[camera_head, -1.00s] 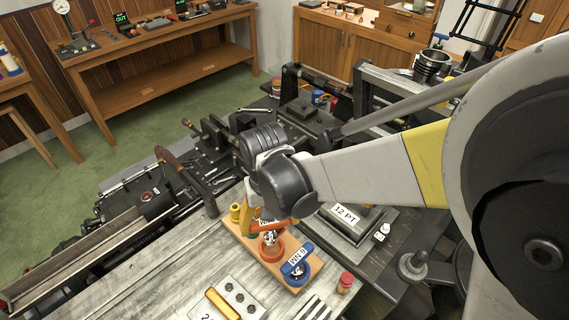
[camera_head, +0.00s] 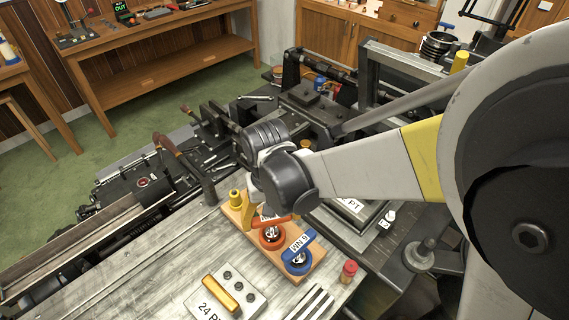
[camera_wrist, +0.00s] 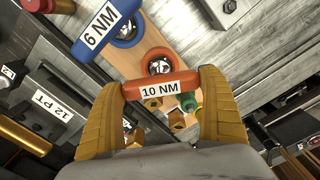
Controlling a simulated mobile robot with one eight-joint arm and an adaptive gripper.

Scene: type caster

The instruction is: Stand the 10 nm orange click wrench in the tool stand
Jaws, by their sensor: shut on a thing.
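My gripper (camera_wrist: 160,100) has its yellow fingers closed on the two ends of the orange handle of the 10 nm click wrench (camera_wrist: 158,87). The handle also shows below my wrist in the head view (camera_head: 272,217). The wooden tool stand (camera_head: 247,238) lies under it on the bench. The orange collar (camera_wrist: 159,61) of the stand, with bright metal inside, shows just beside the handle. The blue 6 NM wrench (camera_wrist: 105,22) stands over the blue collar at the stand's end. I cannot tell whether the orange wrench's lower end is in its collar.
A grey block with an orange bar (camera_head: 221,294) lies on the bench in front. A small red-capped jar (camera_head: 348,271) stands to the right. The 12 PT block (camera_wrist: 52,103) is close beside the stand. A yellow peg (camera_head: 236,198) rises at the stand's far end.

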